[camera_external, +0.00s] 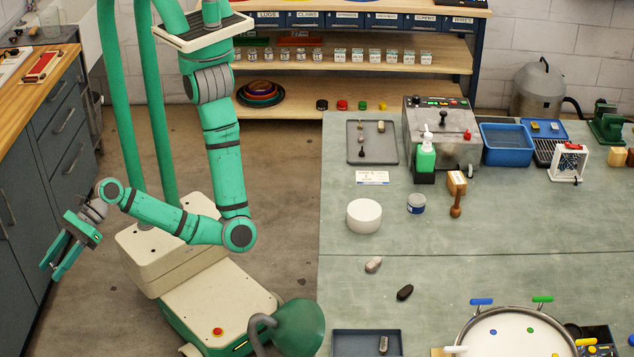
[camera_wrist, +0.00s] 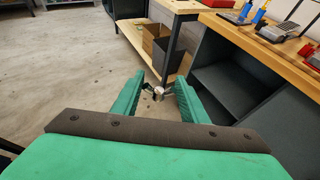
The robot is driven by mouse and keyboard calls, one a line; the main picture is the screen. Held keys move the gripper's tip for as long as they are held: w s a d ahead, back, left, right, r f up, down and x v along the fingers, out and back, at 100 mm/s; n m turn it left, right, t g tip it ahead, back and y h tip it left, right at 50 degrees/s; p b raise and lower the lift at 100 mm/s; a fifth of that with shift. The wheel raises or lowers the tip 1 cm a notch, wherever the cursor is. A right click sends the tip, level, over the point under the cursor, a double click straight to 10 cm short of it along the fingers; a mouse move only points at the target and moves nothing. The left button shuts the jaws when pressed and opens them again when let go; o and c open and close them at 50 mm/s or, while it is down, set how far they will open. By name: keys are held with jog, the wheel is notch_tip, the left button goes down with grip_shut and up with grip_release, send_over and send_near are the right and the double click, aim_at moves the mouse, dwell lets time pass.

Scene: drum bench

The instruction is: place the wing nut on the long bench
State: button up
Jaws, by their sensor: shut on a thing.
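My gripper (camera_external: 54,264) is at the left in the external view, held in the air beside the grey drawer fronts. In the wrist view my gripper (camera_wrist: 158,90) is shut on a small metallic wing nut (camera_wrist: 158,92) between its fingertips. The nut is too small to make out in the external view. A wood-topped bench (camera_external: 45,62) with grey drawers runs along the left, and a large green-topped bench (camera_external: 345,272) fills the right. I cannot tell from the pictures which one is called the long bench.
In the wrist view a wooden top (camera_wrist: 262,45) with tools on it is to the right, over open dark shelves (camera_wrist: 235,80). A red tool (camera_external: 42,66) lies on the left bench. The green bench holds trays, a white cylinder (camera_external: 364,216) and a drum (camera_external: 515,335).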

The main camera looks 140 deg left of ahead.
jog(key=w+a+n+t+y, duration=0.1)
jog(key=w+n+t+y, duration=0.15)
jog(key=w, duration=0.85)
jog(key=w+a+r+n+t+y, duration=0.1)
jog(key=w+a+n+t, duration=0.2)
jog(key=w, duration=0.8)
jog(key=w+n+t+y, duration=0.2)
jog(key=w+n+t, duration=0.15)
jog(key=w, duration=0.75)
jog(key=w+a+n+t+y, duration=0.1)
jog(key=w+a+n+y, duration=0.2)
jog(key=w+a, duration=0.45)
jog(key=w+a+n+t+y, duration=0.1)
jog(key=w+a+n+y, duration=0.3)
jog(key=w, duration=0.6)
jog(key=n+g+y, duration=0.4)
jog(key=n+y, duration=0.5)
jog(key=y, duration=0.1)
send_over(346, 347)
notch_tip(346, 347, down, 3)
jog(key=shift+a+r, duration=0.1)
jog(key=shift+r, duration=0.05)
jog(key=shift+f, duration=3.2)
jog(key=shift+f, duration=0.4)
